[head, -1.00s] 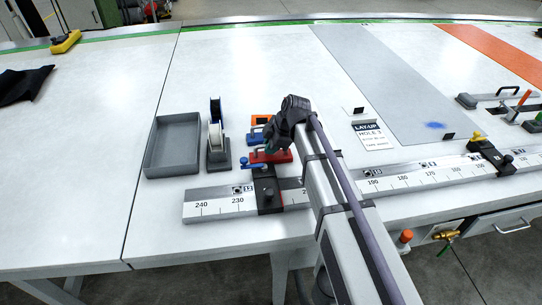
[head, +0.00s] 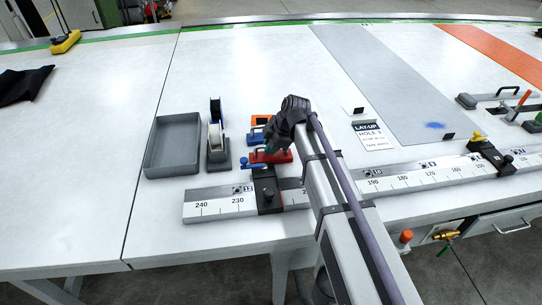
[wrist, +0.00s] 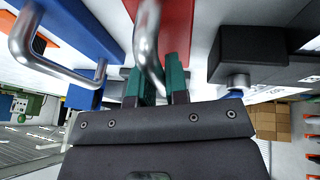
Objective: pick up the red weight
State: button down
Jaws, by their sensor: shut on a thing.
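The red weight (head: 272,156) is a low red block with a metal handle. It sits on the white table just behind the ruler rail, partly hidden by my arm in the head view. In the wrist view the red block (wrist: 178,22) shows at the top centre with its curved metal handle (wrist: 148,45). My gripper (wrist: 158,82) has its two green fingers closed on that handle. The gripper (head: 271,147) is small and dark in the head view. I cannot see any gap under the weight.
A blue weight (head: 256,136) with a metal handle stands close behind the red one, also in the wrist view (wrist: 75,30). A tape dispenser (head: 217,150) and an empty grey tray (head: 173,146) stand to the left. The ruler rail's black clamp (head: 266,190) is just in front.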

jog(key=shift+r, duration=0.1)
notch_tip(320, 180, up, 10)
jog(key=p, duration=1)
